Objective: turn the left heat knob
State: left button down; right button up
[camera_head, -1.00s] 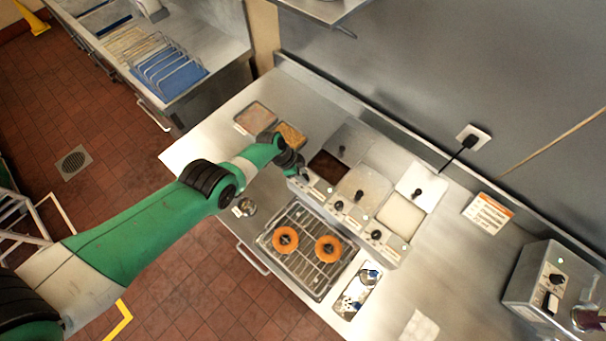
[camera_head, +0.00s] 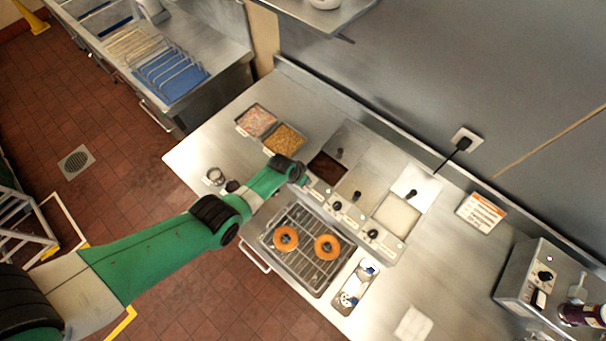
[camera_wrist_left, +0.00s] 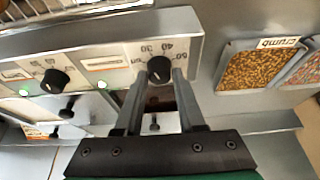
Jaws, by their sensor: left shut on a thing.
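The left heat knob (camera_wrist_left: 160,70) is a black round dial on the steel front panel of the warmer. In the left wrist view, numbers such as 30, 40 and 60 are printed around it. My left gripper (camera_wrist_left: 162,77) is shut on this knob, with one finger on each side of it. In the head view my green left arm (camera_head: 240,205) reaches to the left end of the warmer, and my wrist hides the knob and the fingertips. My right gripper is not in view.
The middle knob (camera_head: 337,205) and right knob (camera_head: 372,233) are on the same panel. A wire rack (camera_head: 305,262) with two doughnuts stands in front. A pan of crumb (camera_head: 285,138) lies behind my wrist. A control box (camera_head: 533,280) stands far right.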

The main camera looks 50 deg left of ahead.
pick_arm(q)
jog(key=n+y, duration=0.1)
jog(key=n, duration=0.1)
jog(key=n+y+b, duration=0.1)
jog(key=n, duration=0.2)
jog(key=shift+w+d+f+n+g+b, duration=0.1)
jog(key=shift+d+n+g+b, duration=0.1)
jog(key=shift+n+g+b, duration=0.15)
jog(key=shift+n+g+y+b, duration=0.35)
jog(key=shift+n+g+y, duration=0.25)
jog(key=shift+n, duration=1.15)
jog(key=c, duration=0.5)
grip_release()
